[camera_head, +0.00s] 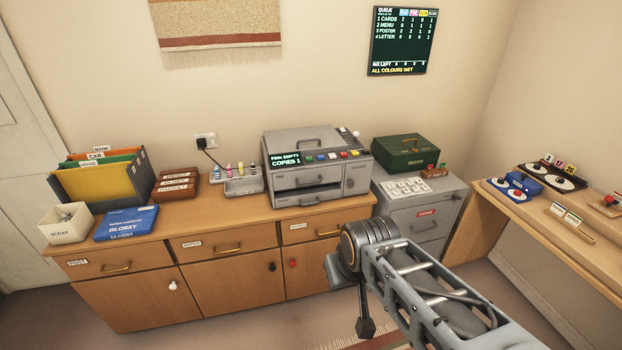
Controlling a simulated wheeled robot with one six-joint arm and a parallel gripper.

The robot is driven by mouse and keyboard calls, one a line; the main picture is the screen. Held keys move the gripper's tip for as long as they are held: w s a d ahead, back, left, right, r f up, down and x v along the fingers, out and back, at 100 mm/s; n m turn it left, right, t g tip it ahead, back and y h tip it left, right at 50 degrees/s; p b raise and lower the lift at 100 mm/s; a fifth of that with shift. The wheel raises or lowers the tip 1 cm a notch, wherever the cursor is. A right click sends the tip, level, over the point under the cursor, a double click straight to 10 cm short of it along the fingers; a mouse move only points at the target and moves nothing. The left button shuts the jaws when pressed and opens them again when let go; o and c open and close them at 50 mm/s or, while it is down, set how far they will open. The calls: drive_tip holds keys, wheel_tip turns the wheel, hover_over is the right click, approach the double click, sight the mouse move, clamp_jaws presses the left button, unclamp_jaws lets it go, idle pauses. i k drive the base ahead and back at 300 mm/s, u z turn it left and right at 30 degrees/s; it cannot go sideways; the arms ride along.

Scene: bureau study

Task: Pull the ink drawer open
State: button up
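No label that I can read says ink. The wooden sideboard (225,258) has three top drawers, all shut, with brass handles: a left drawer (115,262) labelled POST, a middle drawer (222,244), and a right drawer (322,229) whose label is too small to read surely. The grey printer (312,165) on top has two handled front panels, both closed. The arm reaches in from the lower right. The dark end piece that looks like my gripper (366,328) hangs low in front of the sideboard's right end, apart from all handles. Its fingers cannot be made out.
Small coloured bottles (228,170) stand in a rack left of the printer. A grey cabinet (425,215) with a red label carries a green box (406,152). A side desk (560,218) is at right. The floor before the sideboard looks free on the left.

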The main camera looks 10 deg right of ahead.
sight(305, 178)
drive_tip(key=k, duration=0.6)
drive_tip(key=u, duration=0.5)
drive_tip(key=i, duration=1.6)
drive_tip(key=z, duration=0.25)
